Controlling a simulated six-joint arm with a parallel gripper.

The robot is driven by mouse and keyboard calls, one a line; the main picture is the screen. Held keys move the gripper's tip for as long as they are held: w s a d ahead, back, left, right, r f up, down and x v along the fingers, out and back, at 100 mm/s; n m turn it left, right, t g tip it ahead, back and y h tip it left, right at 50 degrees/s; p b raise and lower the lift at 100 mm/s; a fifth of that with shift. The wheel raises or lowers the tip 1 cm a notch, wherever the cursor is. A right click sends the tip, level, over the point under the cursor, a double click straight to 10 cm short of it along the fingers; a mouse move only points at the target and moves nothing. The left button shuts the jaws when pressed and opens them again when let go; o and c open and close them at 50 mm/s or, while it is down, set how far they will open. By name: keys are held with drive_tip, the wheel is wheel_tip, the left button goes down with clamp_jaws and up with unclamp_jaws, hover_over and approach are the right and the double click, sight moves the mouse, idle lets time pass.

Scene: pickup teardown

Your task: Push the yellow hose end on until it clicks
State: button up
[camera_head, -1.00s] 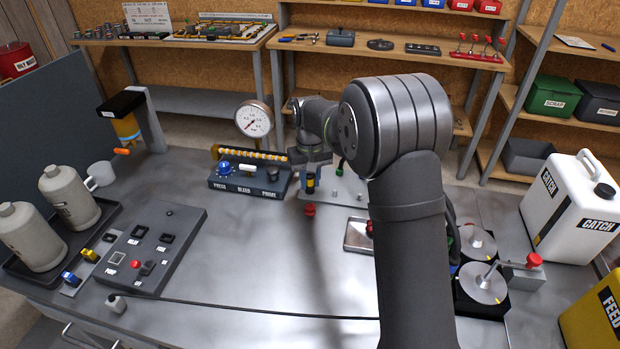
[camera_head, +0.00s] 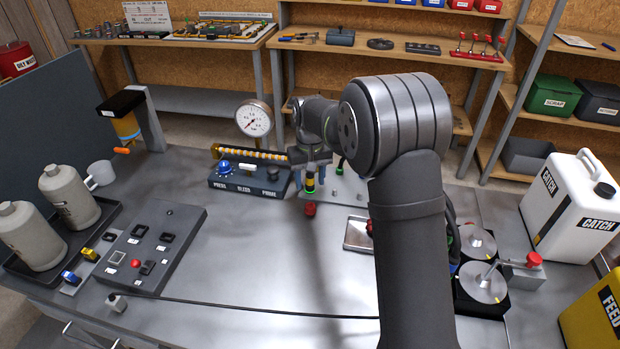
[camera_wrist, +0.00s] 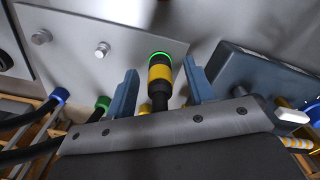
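The yellow hose end (camera_head: 310,181) stands upright on the grey metal plate (camera_head: 345,189), below my gripper (camera_head: 311,172). In the wrist view the hose end (camera_wrist: 160,73) is a black and yellow cylinder with a bright green ring at its plate-side end. It lies between the two blue-grey fingers of my gripper (camera_wrist: 161,88). A gap shows on each side of it, so the fingers are apart and do not hold it. Its seat on the plate is partly hidden by the hose end itself.
A blue-grey control box (camera_head: 248,180) stands close left of the hose end. A red knob (camera_head: 310,209) is just in front. Blue (camera_wrist: 59,96) and green (camera_wrist: 102,103) hose ends show left in the wrist view. The bench front is mostly clear.

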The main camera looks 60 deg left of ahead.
wheel_tip(320, 180, up, 18)
drive_tip(key=shift+f, duration=0.25)
idle(0.3)
wheel_tip(320, 180, down, 18)
drive_tip(key=shift+r, duration=0.25)
idle(0.5)
drive_tip(key=shift+r, duration=0.1)
